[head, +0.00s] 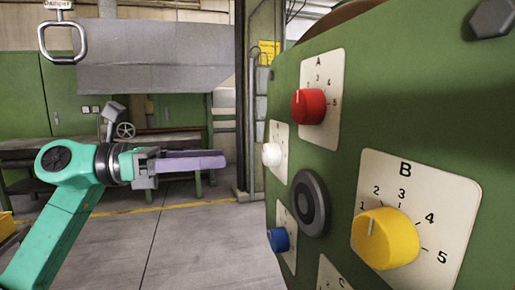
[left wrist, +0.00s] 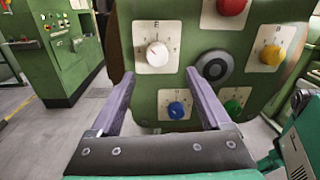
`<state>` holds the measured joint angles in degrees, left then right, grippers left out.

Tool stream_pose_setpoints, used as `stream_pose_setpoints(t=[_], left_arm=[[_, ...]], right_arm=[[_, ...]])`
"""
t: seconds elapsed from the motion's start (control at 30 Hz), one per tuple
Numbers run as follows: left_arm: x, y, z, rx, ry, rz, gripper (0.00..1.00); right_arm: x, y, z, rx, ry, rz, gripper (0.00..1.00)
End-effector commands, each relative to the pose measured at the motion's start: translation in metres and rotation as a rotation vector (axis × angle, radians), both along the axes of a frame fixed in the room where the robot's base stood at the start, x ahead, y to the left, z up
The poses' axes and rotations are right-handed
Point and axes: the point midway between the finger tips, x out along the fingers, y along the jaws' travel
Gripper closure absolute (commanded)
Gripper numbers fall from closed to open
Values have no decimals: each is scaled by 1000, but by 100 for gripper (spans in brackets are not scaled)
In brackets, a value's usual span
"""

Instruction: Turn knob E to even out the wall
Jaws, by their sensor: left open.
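Knob E is a white knob (head: 271,154) on a cream plate at the left side of the green panel (head: 345,100). In the left wrist view the white knob (left wrist: 157,54) sits under a letter E; its pointer is too small to read surely. My left gripper (head: 222,160), with purple fingers, is open and empty to the left of knob E, level with it and apart from it. In the left wrist view the knob shows between and beyond the fingertips (left wrist: 158,75). My right gripper is not in view.
The panel also carries a red knob A (head: 308,106), a yellow knob B (head: 385,238), a blue knob (head: 278,240) and a dark round boss (head: 311,204). A green knob (left wrist: 232,106) shows low in the left wrist view. The floor left of the panel is clear.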

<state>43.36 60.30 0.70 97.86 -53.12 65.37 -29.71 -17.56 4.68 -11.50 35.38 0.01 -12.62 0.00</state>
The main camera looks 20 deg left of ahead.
Motion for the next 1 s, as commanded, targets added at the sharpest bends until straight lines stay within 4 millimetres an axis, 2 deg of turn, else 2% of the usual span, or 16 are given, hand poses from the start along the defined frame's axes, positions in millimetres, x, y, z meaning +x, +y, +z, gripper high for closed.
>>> stream_pose_setpoints(t=[0.03,0.2,0.3,0.43,0.67,0.77,0.8,0.87,0.9,1.0], left_arm=[[6,-13,7,-1,-1,-4,19],[27,-51,7,-5,1,-4,19],[37,-67,5,-6,1,-3,19],[43,-77,2,-5,1,0,19],[44,-78,0,-5,2,0,19],[44,-78,0,-5,2,0,54],[44,-78,0,-5,3,0,69],[44,-78,0,-5,3,0,92],[44,-78,0,-5,3,0,100],[44,-78,0,-5,4,0,100]], right_arm=[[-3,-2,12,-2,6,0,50],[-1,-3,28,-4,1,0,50],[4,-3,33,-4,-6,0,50],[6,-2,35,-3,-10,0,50],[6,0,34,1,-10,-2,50],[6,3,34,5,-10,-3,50],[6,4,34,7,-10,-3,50],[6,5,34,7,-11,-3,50],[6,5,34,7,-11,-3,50],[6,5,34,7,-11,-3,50]])
